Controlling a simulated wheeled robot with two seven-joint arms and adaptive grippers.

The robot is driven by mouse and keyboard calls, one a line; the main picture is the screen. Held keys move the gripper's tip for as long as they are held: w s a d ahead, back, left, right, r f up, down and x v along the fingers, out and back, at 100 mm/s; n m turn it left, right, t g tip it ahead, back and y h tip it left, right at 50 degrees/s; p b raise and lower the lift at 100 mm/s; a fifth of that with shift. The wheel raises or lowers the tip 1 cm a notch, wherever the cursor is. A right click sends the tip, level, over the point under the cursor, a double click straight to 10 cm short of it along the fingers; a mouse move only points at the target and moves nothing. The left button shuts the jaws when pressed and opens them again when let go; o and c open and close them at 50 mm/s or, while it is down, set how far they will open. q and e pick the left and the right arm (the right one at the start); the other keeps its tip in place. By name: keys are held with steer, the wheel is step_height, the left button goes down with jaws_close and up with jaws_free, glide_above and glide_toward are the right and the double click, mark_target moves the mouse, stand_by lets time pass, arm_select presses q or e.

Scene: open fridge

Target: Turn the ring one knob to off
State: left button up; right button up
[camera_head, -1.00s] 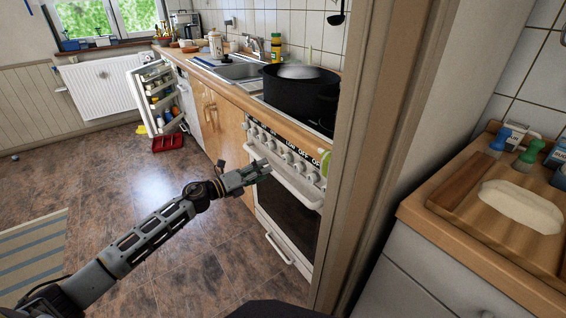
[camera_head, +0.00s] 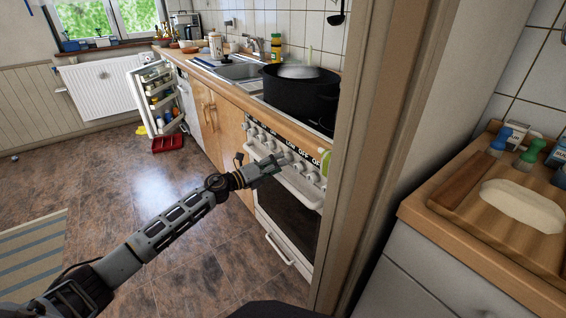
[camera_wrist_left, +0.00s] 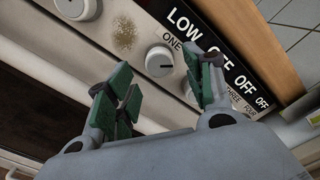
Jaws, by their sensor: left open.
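A round white knob (camera_wrist_left: 159,62) beside the printed word ONE shows in the left wrist view, with a short dark mark on its face. It lies beyond and between the fingers of my left gripper (camera_head: 281,163), apart from them as far as I can tell. The green-padded fingers are spread open and empty. The label strip (camera_wrist_left: 222,58) reads LOW and OFF, and the right finger covers part of it. In the head view my gripper is in front of the stove's knob panel (camera_head: 258,133) and hides some knobs.
Another knob (camera_wrist_left: 78,8) is at the upper left in the wrist view. The oven handle (camera_head: 301,192) runs just below the gripper. A black pot (camera_head: 300,95) stands on the stove. A door frame (camera_head: 372,150) rises to the right. The fridge door (camera_head: 157,97) stands open.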

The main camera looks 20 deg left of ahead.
mark_target(287, 158)
arm_select(q)
steer(key=shift+x, duration=0.95)
steer(key=shift+w+d, duration=0.3)
steer(key=shift+w, duration=0.15)
arm_select(e)
steer(key=shift+r, duration=0.35)
arm_select(q)
steer(key=c, duration=1)
arm_select(e)
steer(key=shift+s+f, duration=0.1)
steer(key=shift+f, duration=0.05)
